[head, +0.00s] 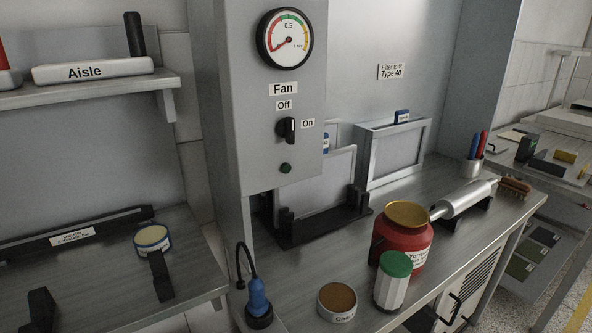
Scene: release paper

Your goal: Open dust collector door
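A grey cabinet with a fan control panel (256,150) stands in the middle. It carries a round gauge (285,39), a black knob (287,129) between Off and On labels, and a green button (285,168). Below the bench top at the lower right, a light louvered panel (478,284) has a dark bar handle (456,306) near its left side. The panel looks shut, and its lower part is cut off by the picture edge. No label in view names it as the dust collector door. Neither of my grippers can be made out.
On the bench stand a red jar (402,240), a green-capped container (393,281), a round tin (337,301), a blue-handled tool (257,297) and a metal roller (465,199). A left bench (110,285) holds a tape roll (152,239). Floor shows at the far right.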

